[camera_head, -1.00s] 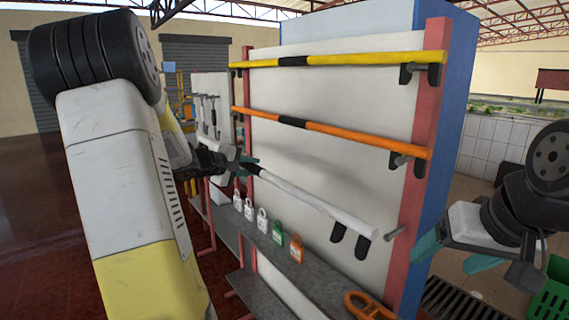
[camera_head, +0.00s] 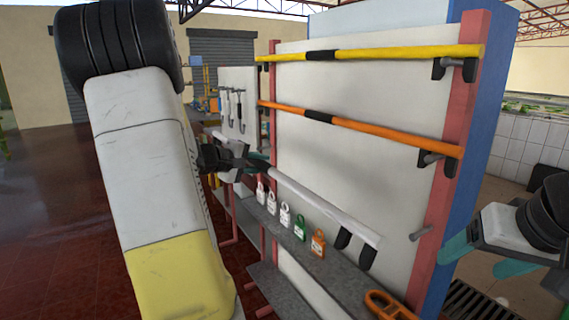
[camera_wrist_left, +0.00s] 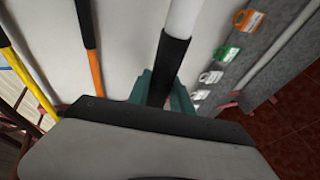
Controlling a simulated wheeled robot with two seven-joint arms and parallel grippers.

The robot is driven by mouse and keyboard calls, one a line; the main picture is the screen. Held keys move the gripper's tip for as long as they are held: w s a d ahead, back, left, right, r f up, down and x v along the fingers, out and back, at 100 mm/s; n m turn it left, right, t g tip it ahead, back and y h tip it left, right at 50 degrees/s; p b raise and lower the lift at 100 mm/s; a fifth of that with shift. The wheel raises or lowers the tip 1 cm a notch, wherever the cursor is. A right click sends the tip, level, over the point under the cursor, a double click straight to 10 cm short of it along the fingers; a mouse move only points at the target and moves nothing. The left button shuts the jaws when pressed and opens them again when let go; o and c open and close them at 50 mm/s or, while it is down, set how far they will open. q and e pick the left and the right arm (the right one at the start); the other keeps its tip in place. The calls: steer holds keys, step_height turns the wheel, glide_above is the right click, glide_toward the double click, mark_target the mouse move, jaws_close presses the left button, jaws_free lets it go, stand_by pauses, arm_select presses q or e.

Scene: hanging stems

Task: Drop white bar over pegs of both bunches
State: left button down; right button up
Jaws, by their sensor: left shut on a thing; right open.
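The white bar (camera_head: 315,202) slants down to the right in front of the white rack board. My left gripper (camera_head: 255,163) is shut on its black middle sleeve (camera_wrist_left: 168,62), as the left wrist view shows. Two black hooked tabs (camera_head: 355,247) hang from the bar's right end. A bare grey peg (camera_head: 421,233) sticks out of the red right post, right of that end and apart from it. My right gripper (camera_head: 482,262) is open and empty, right of the rack. No bunches are visible.
A yellow bar (camera_head: 400,52) and an orange bar (camera_head: 390,138) hang on the rack above. Below, a grey shelf (camera_head: 330,275) carries several padlocks, with a green one (camera_head: 300,228) and an orange one (camera_head: 318,242). An orange handle-like thing (camera_head: 385,305) lies at the shelf's right end.

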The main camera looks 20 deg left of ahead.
arm_select(q)
steer(key=s+a, duration=0.5)
steer(key=s, duration=0.2)
steer(key=shift+a, duration=0.3)
stand_by(0.4)
steer(key=shift+s, duration=0.1)
